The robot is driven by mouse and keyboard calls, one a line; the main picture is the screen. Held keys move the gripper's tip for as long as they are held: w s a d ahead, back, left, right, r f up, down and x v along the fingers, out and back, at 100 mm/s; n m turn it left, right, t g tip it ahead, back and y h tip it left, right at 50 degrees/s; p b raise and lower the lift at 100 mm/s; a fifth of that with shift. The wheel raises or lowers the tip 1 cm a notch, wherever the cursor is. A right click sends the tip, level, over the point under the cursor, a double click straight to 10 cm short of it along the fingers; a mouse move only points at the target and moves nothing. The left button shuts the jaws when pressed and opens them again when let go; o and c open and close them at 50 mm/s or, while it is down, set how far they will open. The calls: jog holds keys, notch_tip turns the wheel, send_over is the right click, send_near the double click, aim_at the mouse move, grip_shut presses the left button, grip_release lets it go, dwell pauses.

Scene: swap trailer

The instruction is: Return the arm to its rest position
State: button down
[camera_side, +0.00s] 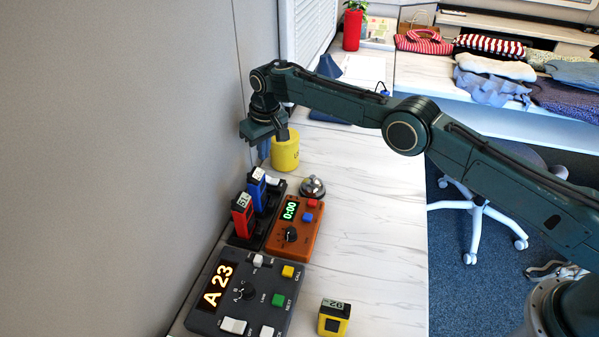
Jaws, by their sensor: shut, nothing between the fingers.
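My dark green arm reaches in from the right across the table. My gripper (263,150) is at its far end, pointing down above the left side of the table near the wall. It is shut and empty. A yellow cup (286,155) stands just right of it in the picture; I cannot tell whether they touch. The fingertips are small and partly hard to make out.
Below the gripper are a black rack with a blue block (256,188) and a red block (242,215), an orange timer (294,232), a bell (312,187), a grey control panel (243,292) and a yellow block (333,318). The table's middle right is clear.

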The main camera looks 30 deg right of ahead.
jog(key=shift+r, duration=0.4)
jog(key=shift+r, duration=0.1)
jog(key=s+d+r, duration=0.2)
jog(key=d+r, duration=0.2)
jog(key=r, duration=0.4)
jog(key=s+d+r, duration=0.2)
jog(key=d+r, duration=0.1)
jog(key=r, duration=0.6)
jog(key=s+d+r+m+t, duration=0.1)
jog(key=s+d+r+t, duration=0.1)
jog(key=s+d+r, duration=0.8)
jog(key=s+d+r+m, duration=0.1)
jog(key=s+d+r, duration=0.1)
jog(key=s, duration=0.7)
jog(key=s+d+r, duration=0.1)
jog(key=s+d, duration=0.1)
jog(key=s, duration=0.7)
jog(key=s+d+f, duration=0.1)
jog(key=s+f, duration=0.1)
jog(key=s, duration=0.3)
jog(key=s+d+f+t, duration=0.1)
jog(key=s+f, duration=0.1)
jog(key=s, duration=0.4)
jog(key=s+f+m, duration=0.1)
jog(key=s+f, duration=0.2)
jog(key=s, duration=0.2)
jog(key=shift+s+d+t, duration=0.35)
jog(key=shift+d+t, duration=0.05)
jog(key=shift+w+r, duration=0.1)
jog(key=shift+w, duration=0.05)
